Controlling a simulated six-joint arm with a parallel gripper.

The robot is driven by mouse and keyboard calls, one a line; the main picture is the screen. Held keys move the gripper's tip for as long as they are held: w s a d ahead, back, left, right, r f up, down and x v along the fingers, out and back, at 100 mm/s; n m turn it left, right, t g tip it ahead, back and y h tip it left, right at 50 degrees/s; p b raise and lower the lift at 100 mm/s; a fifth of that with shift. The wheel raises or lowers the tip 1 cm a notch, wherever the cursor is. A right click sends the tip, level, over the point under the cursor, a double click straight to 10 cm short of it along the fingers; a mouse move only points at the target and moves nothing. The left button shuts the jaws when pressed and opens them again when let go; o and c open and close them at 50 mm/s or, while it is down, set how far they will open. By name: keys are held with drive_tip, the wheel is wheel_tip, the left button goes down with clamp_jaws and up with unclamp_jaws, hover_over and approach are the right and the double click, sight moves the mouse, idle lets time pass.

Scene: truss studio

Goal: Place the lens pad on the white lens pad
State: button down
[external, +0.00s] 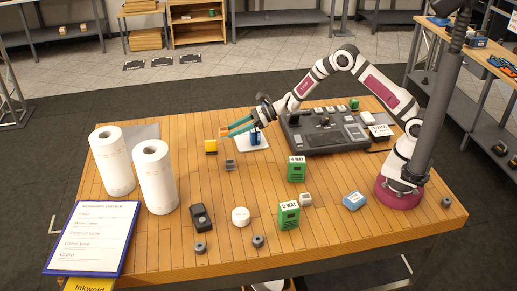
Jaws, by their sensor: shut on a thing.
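A flat white pad (243,145) lies on the wooden table near its back middle. A small dark blue object (257,139) shows over it, just under my gripper's wrist; I cannot tell whether it touches the pad. My gripper (226,130) has teal fingers that point left, above the pad's left side. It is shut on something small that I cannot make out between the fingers. I cannot tell for sure which thing is the lens pad to be placed.
A dark control console (325,136) is to the right. Green boxes (297,170) (288,216) stand in front, white rolls (154,178) at left. The middle left of the table is clear.

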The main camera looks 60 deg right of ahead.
drive_tip(key=s+d+r+n+g+y, duration=0.1)
drive_tip(key=s+d+n+g, duration=0.2)
drive_tip(key=s, duration=0.8)
drive_tip(key=s+d+r+n+g+y, duration=0.1)
drive_tip(key=s+d+n+g+y, duration=0.15)
drive_tip(key=s, duration=0.75)
drive_tip(key=s+d+r+n+g, duration=0.1)
drive_tip(key=s+d+n+g, duration=0.25)
drive_tip(key=s, duration=0.75)
approach(305, 199)
drive_tip(key=a+r, duration=0.1)
drive_tip(key=a, duration=0.1)
drive_tip(key=a+r, duration=0.1)
drive_tip(key=shift+w+a+r, duration=0.3)
drive_tip(key=shift+w+a, duration=0.05)
drive_tip(key=shift+a, duration=0.05)
wheel_tip(305, 199, down, 4)
drive_tip(key=shift+a, duration=0.1)
drive_tip(key=shift+c, duration=2.1)
unclamp_jaws()
drive_tip(key=shift+f, duration=0.15)
